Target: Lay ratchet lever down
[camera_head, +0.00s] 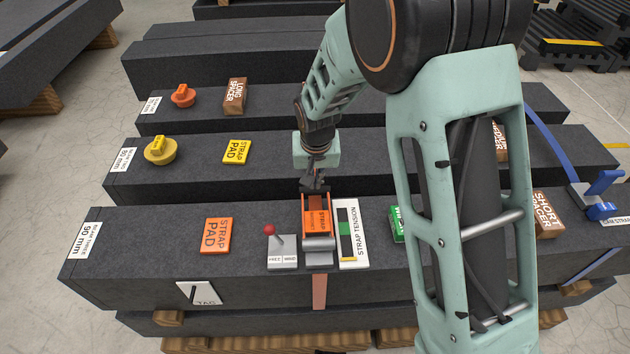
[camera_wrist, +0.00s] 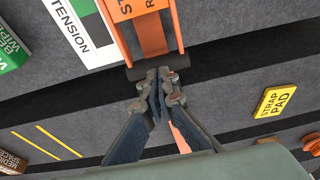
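The orange ratchet (camera_head: 318,253) sits on the front dark granite bed, with a strap hanging down the bed's front face. Its orange lever (camera_head: 316,219) carries a label and has a dark crossbar at its far end. In the wrist view the orange lever frame (camera_wrist: 176,22) and the dark crossbar (camera_wrist: 140,72) are at the top centre. My gripper (camera_head: 315,186) is at the crossbar end of the lever. In the wrist view its fingers (camera_wrist: 158,82) are drawn together, with the tips at or touching the crossbar. I see nothing held between them.
A red-knobbed FREE/WIND switch (camera_head: 282,252) stands close left of the ratchet. The STRAP TENSION gauge (camera_head: 352,235) is close right. An orange strap pad (camera_head: 216,235) lies further left. A green box (camera_head: 397,225) and a short spacer (camera_head: 546,214) are to the right.

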